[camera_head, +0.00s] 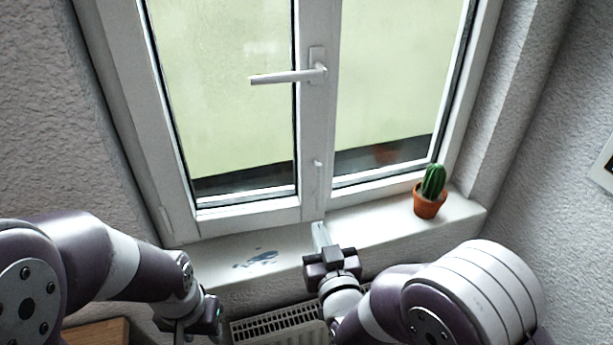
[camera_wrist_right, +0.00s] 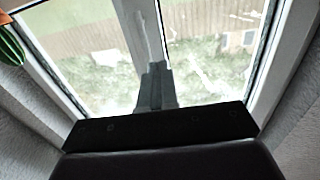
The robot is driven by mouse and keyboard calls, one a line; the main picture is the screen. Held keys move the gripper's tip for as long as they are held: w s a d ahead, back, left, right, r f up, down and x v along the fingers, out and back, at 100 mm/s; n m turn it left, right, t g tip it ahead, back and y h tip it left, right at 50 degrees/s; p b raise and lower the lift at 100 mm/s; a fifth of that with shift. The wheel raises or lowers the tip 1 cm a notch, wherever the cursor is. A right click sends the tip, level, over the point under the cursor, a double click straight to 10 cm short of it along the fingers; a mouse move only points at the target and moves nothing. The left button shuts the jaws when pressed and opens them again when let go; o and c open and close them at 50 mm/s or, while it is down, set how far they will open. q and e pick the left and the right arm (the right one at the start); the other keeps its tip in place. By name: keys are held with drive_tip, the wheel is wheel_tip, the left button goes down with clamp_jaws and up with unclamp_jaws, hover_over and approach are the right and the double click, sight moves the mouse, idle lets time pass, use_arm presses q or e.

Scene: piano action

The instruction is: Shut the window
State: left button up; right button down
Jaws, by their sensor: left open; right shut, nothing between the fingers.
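The white window (camera_head: 312,130) has two glazed halves and a centre upright. Its white handle (camera_head: 288,76) sits on the upright and points left, level. The left sash (camera_head: 222,216) looks flush or nearly flush with the frame; I cannot tell if a small gap is left. My right gripper (camera_head: 320,236) is shut and empty, low in front of the upright's foot, over the sill. Its fingers show in the right wrist view (camera_wrist_right: 155,88) with glass behind; touching is unclear. My left gripper (camera_head: 203,318) is low at the left, below the sill, well away from the handle; its fingertips are hardly visible.
A cactus in a terracotta pot (camera_head: 428,200) stands on the right of the sill (camera_head: 375,226); its edge shows in the wrist view (camera_wrist_right: 10,42). A dark stain marks the left of the sill. A radiator (camera_head: 280,325) is below. Textured walls flank the window.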

drive_tip(key=p+x, duration=0.1)
drive_tip(key=x, duration=0.1)
drive_tip(key=p, duration=0.2)
approach(303, 180)
drive_tip(key=x, duration=0.4)
drive_tip(key=shift+w+a+f, duration=0.1)
drive_tip(key=shift+w+f, duration=0.15)
drive_tip(key=shift+w, duration=0.1)
drive_tip(key=shift+w+a+r+p, duration=0.1)
drive_tip(key=shift+w+a+p, duration=0.2)
drive_tip(key=shift+w, duration=0.55)
drive_tip(key=shift+w+f, duration=0.25)
drive_tip(key=shift+w, duration=0.05)
drive_tip(key=shift+w+a+f+b, duration=0.1)
drive_tip(key=shift+b, duration=0.25)
drive_tip(key=shift+b+x, duration=1.1)
drive_tip(key=shift+x, duration=0.05)
drive_tip(key=shift+w, duration=0.25)
use_arm(q)
drive_tip(key=shift+s+r, duration=0.55)
drive_tip(key=shift+r, duration=0.1)
use_arm(e)
drive_tip(key=shift+r, duration=0.45)
